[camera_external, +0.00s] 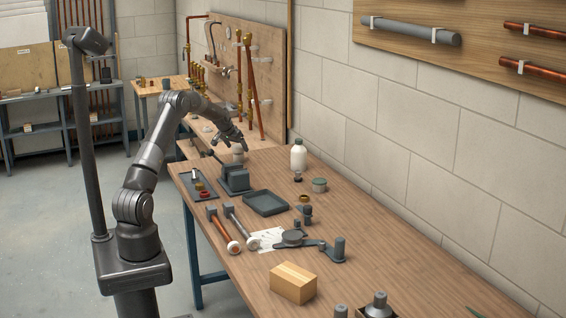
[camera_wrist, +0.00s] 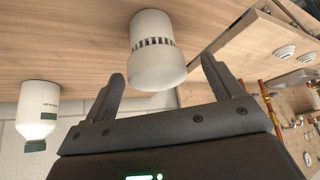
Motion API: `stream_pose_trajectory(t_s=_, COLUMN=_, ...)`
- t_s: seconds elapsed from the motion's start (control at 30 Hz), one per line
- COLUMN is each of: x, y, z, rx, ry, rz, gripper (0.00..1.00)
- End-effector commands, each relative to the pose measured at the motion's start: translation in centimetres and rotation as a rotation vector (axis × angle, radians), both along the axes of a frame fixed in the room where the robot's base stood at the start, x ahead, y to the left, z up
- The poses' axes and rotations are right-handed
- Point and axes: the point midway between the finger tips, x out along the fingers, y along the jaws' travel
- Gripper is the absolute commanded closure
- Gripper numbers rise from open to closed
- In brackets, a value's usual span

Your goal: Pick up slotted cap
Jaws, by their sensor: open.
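The slotted cap (camera_wrist: 153,32) is a white rounded piece with a band of dark slots. In the wrist view it stands on the wooden bench top, just ahead of my gripper (camera_wrist: 162,70). Its near end reaches between the two spread fingertips, with space on both sides; I see no contact. In the external view my gripper (camera_external: 234,136) is over the far end of the bench. The pale cap (camera_external: 238,148) shows just below it, partly hidden by the fingers.
A white bottle (camera_external: 299,155) stands to the right, also seen in the wrist view (camera_wrist: 40,105). A dark fixture block (camera_external: 234,178) and a dark tray (camera_external: 265,203) lie nearer. A pipe board (camera_external: 268,85) stands behind. The bench's right strip is mostly clear.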

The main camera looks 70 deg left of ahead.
Motion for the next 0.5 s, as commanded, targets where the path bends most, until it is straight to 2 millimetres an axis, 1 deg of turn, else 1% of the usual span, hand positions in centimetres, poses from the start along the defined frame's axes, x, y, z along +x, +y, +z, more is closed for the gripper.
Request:
stream_pose_trajectory(t_s=0.03, x=0.3, y=0.0, z=-0.9, rx=-0.003, ry=0.003, rz=-0.001, gripper=0.16)
stream_pose_trajectory(t_s=0.1, x=0.8, y=0.2, z=-1.9, rx=-0.004, ry=0.003, rz=-0.001, gripper=0.16)
stream_pose_trajectory(t_s=0.2, x=1.4, y=0.6, z=-3.0, rx=-0.002, ry=0.002, rz=-0.001, gripper=0.16)
stream_pose_trajectory(t_s=0.33, x=1.9, y=0.9, z=-3.8, rx=-0.001, ry=0.002, rz=0.0, gripper=0.16)
stream_pose_trajectory(t_s=0.5, x=1.9, y=1.0, z=-3.9, rx=-0.001, ry=0.001, rz=0.0, gripper=0.16)
